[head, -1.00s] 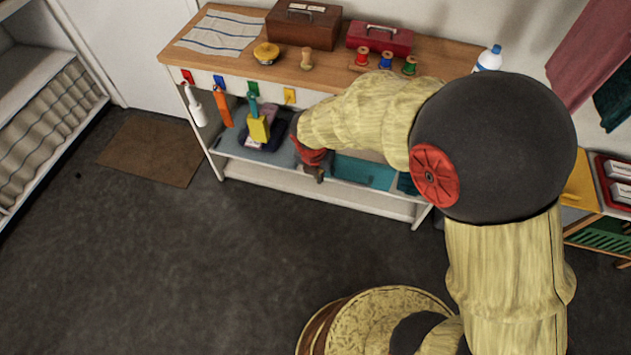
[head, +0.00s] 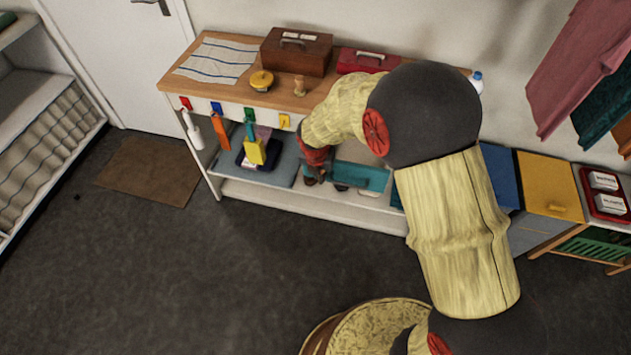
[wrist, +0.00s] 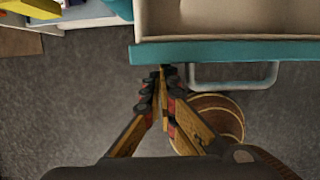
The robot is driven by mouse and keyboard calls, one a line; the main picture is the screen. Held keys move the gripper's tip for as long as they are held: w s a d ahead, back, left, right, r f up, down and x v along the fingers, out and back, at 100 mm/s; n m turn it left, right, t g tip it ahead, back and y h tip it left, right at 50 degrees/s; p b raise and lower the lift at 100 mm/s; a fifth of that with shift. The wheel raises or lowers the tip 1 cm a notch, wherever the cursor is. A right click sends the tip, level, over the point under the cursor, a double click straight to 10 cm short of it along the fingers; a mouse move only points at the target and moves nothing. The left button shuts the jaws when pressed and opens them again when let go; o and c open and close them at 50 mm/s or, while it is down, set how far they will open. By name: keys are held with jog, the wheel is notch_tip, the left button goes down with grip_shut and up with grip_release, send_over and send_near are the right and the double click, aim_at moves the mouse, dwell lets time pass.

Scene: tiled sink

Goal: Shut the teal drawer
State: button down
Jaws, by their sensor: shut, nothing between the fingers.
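The teal drawer (head: 362,177) stands pulled out under the wooden-topped bench, right of my gripper in the head view. In the wrist view its teal front (wrist: 230,51) runs across the top, with a pale inside behind it and a light bar handle (wrist: 235,84) on its outer side. My gripper (wrist: 161,76) is shut and empty, its fingertips at the outer side of the front, near the left end and left of the handle. I cannot tell whether they touch it. In the head view my gripper (head: 316,178) is partly hidden by my wrist.
The bench top (head: 225,90) holds a brown box (head: 296,53), a red box (head: 358,60) and small items. Coloured tags and hanging tools line its front left. A dark tray (head: 256,158) sits on the shelf. A yellow-topped cabinet (head: 548,183) stands right. Floor in front is clear.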

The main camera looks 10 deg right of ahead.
jog(key=w+d+p, duration=0.1)
jog(key=w+p, duration=0.1)
jog(key=w, duration=0.2)
jog(key=w+d+p, duration=0.2)
jog(key=w+p, duration=0.1)
jog(key=w, duration=0.2)
jog(key=w+d+p, duration=0.1)
jog(key=w+p, duration=0.1)
jog(key=w, duration=0.2)
jog(key=shift+w+d, duration=0.15)
jog(key=shift+d, duration=0.25)
